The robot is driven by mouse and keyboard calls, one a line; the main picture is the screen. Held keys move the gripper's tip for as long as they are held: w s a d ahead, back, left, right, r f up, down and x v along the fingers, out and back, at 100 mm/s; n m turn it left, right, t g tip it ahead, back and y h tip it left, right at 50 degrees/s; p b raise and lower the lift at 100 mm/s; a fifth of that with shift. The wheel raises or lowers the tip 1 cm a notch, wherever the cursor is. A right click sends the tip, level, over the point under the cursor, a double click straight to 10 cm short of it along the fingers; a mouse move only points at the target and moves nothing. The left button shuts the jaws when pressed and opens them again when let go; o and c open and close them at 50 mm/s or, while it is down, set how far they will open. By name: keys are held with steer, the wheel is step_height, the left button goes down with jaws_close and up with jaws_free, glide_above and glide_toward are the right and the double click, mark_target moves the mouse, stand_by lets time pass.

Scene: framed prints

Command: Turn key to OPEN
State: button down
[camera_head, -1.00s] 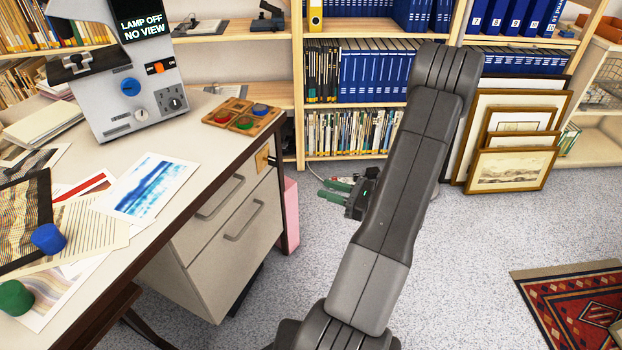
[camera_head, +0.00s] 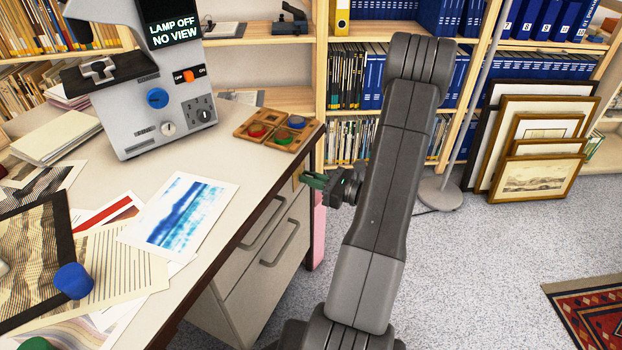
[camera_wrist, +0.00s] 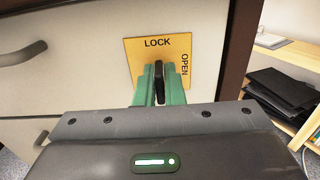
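The yellow lock plate (camera_wrist: 181,48) is on the front of the desk's drawer unit, with LOCK along its top and OPEN down its right side. The dark key (camera_wrist: 158,82) stands upright in it, pointing toward LOCK. My gripper (camera_wrist: 159,78) has its green fingers on either side of the key, looking closed on it. In the head view my gripper (camera_head: 313,180) reaches left to the desk's side near its far corner. There the plate (camera_head: 298,176) is mostly hidden behind the fingers.
Drawer handles (camera_head: 280,243) stick out of the desk front. The desktop (camera_head: 225,160) holds a grey machine (camera_head: 140,85) reading LAMP OFF NO VIEW, a wooden tray with coloured discs (camera_head: 262,135) and prints. A lamp stand (camera_head: 440,195) and framed pictures (camera_head: 535,175) stand right of my arm.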

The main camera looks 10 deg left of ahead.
steer(key=shift+r+m+p, duration=0.1)
steer(key=shift+m+p, duration=0.2)
steer(key=shift+p, duration=0.15)
steer(key=m+p, duration=0.2)
steer(key=p, duration=0.1)
steer(key=shift+r+m, duration=0.15)
steer(key=shift+m, duration=0.15)
steer(key=m+p, duration=0.8)
steer(key=m, duration=0.2)
steer(key=m+p, duration=0.1)
steer(key=m, duration=0.1)
steer(key=m+p, duration=0.1)
steer(key=m, duration=0.1)
steer(key=shift+f+m, duration=0.2)
steer(key=shift+m, duration=0.1)
steer(key=c, duration=1.6)
jaws_free()
steer(key=shift+o, duration=0.2)
